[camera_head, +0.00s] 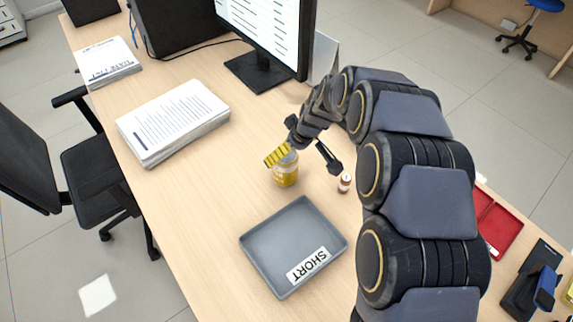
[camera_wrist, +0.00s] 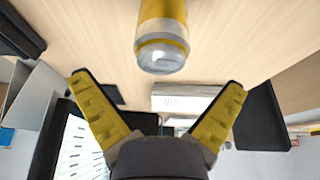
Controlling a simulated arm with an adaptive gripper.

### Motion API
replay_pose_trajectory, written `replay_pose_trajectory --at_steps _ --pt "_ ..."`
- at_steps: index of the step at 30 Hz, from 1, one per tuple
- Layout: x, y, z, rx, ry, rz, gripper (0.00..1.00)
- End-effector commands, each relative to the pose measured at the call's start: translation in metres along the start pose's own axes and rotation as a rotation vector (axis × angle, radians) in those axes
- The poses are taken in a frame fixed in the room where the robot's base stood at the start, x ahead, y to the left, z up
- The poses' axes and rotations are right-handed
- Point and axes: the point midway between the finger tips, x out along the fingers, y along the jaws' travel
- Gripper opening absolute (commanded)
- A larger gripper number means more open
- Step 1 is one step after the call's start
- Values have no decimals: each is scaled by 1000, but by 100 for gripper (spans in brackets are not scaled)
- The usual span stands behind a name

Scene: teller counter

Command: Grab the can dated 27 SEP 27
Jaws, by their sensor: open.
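A yellow can (camera_head: 287,172) with a pale band stands on the wooden counter, beyond the grey tray. In the wrist view the can (camera_wrist: 163,28) shows at the top centre, with its silver end facing the camera. No date can be read on it in either view. My gripper (camera_head: 302,158) is open, with its yellow-padded fingers spread on either side of the can in the head view. In the wrist view the open fingers (camera_wrist: 160,84) have nothing between them, and the can appears past their tips. Whether a finger touches the can cannot be told.
A small brown bottle (camera_head: 345,183) stands right of the can. A grey tray labelled SHORT (camera_head: 262,258) lies in front. A paper stack (camera_head: 175,120) is at left, a monitor (camera_head: 262,75) behind. A red tray (camera_head: 497,222) is at right, past my arm. Counter left of the can is clear.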

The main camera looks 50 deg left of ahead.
Motion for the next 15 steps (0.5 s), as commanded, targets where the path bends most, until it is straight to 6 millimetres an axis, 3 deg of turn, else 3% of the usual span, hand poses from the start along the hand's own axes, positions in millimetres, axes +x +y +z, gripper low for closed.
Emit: replay_pose_trajectory --at_steps 15 --pt "58 -2 3 2 -3 -2 100"
